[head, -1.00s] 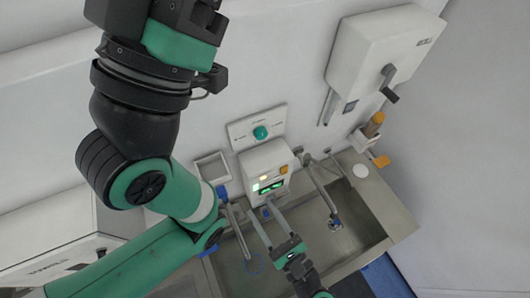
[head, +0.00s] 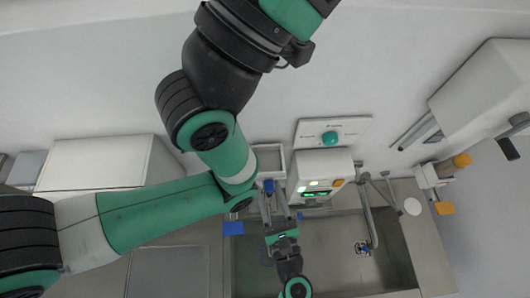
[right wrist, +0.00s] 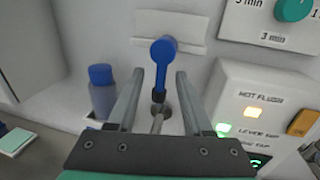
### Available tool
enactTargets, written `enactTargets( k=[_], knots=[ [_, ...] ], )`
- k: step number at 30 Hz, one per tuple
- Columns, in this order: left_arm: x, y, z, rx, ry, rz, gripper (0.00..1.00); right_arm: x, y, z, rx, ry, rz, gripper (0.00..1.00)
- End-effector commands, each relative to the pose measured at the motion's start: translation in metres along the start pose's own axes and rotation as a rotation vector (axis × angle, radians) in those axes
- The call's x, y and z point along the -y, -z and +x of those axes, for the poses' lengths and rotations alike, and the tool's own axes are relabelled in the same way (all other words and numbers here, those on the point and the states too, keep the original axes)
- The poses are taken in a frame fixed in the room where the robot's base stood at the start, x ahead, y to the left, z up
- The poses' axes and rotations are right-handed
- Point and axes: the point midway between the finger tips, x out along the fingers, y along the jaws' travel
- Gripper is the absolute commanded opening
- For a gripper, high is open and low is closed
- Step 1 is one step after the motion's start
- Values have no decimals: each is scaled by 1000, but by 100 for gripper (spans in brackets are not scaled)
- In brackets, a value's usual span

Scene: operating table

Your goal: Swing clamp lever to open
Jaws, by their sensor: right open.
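In the right wrist view the lever (right wrist: 163,52) stands upright, centred between my fingers in the picture. In the head view the blue lever (head: 268,186) shows small at the sink's back edge. My right gripper (head: 274,196) is open, its fingertips beside the lever in the head view. In the right wrist view the gripper (right wrist: 159,74) shows both fingers apart, with no clear contact on the handle. My left arm crosses the head view, but its gripper is out of frame.
A white control box (head: 322,168) with lit indicators stands right of the lever, below a panel with a teal knob (head: 330,138). A blue-capped bottle (right wrist: 103,92) stands left of the fingers. A steel sink (head: 330,255) and tap (head: 368,215) lie to the right.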

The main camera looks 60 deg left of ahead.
Motion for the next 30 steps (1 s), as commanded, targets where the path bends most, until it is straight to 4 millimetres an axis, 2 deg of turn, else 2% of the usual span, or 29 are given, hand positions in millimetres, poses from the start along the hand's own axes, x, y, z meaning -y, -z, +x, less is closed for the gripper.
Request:
enactTargets(
  k=[10, 18, 19, 30],
  knots=[
    [0, -1, -1, 0, 0, 0, 50, 0, 0, 3, 0, 1, 0, 50],
    [0, -1, -1, 0, 0, 0, 50, 0, 0, 3, 0, 1, 0, 2],
    [0, -1, -1, 0, 0, 0, 50, 0, 0, 3, 0, 1, 0, 0],
    [0, 0, 0, 0, 0, 0, 50, 1, -1, 3, -2, 1, -12, 0]
  ],
)
